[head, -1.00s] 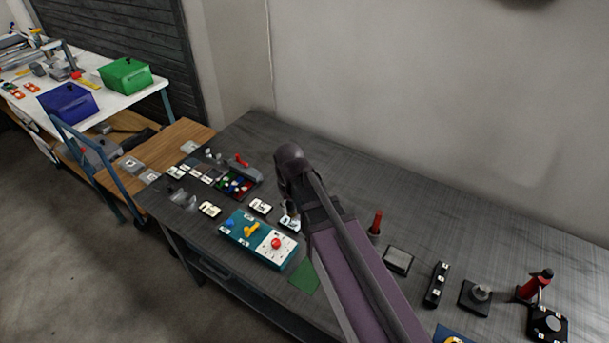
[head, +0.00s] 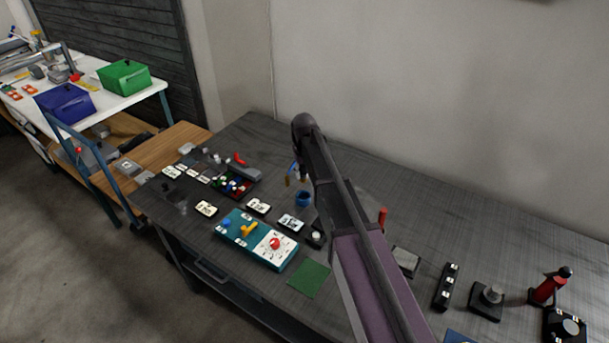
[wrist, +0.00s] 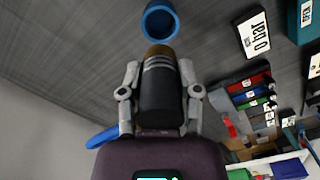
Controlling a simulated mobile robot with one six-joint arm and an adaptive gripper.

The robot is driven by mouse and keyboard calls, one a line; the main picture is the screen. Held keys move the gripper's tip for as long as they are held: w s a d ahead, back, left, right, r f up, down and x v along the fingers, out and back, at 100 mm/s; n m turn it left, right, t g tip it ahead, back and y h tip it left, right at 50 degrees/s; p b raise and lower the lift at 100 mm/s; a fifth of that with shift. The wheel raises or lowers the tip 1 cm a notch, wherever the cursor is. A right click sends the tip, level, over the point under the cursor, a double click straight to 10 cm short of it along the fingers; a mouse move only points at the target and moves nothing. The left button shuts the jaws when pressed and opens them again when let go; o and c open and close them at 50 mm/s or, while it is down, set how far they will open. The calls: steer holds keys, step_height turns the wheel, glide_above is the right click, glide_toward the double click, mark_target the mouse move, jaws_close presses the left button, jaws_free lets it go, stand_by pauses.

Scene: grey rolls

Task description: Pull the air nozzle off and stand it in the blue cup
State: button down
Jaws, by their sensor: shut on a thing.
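My gripper (wrist: 160,88) is shut on the air nozzle (wrist: 160,98), a dark cylinder with pale bands and a brass-coloured end. A blue part (wrist: 101,137) sticks out to the left beside it in the wrist view. The blue cup (wrist: 149,24) shows just past the nozzle's brass end, apart from it as far as I can tell. In the head view the blue cup (head: 303,199) stands on the dark bench, below and right of the held nozzle (head: 289,181). My arm hides most of the gripper there.
Small label cards (head: 291,223) and a red-handled tool (head: 240,160) lie nearby. A green mat (head: 310,279) lies near the front edge. Several fixtures stand at right.

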stand_by(0.4)
steer(key=b, duration=0.6)
glide_above(303, 191)
steer(key=s, duration=0.3)
steer(key=shift+w+f, duration=0.15)
steer(key=shift+f, duration=1.3)
steer(key=shift+w+f, duration=0.1)
steer(key=shift+f, duration=1.3)
steer(key=shift+f+b, duration=1.7)
steer(key=shift+f, duration=0.1)
steer(key=shift+c, duration=1.1)
jaws_free()
steer(key=shift+r, duration=0.25)
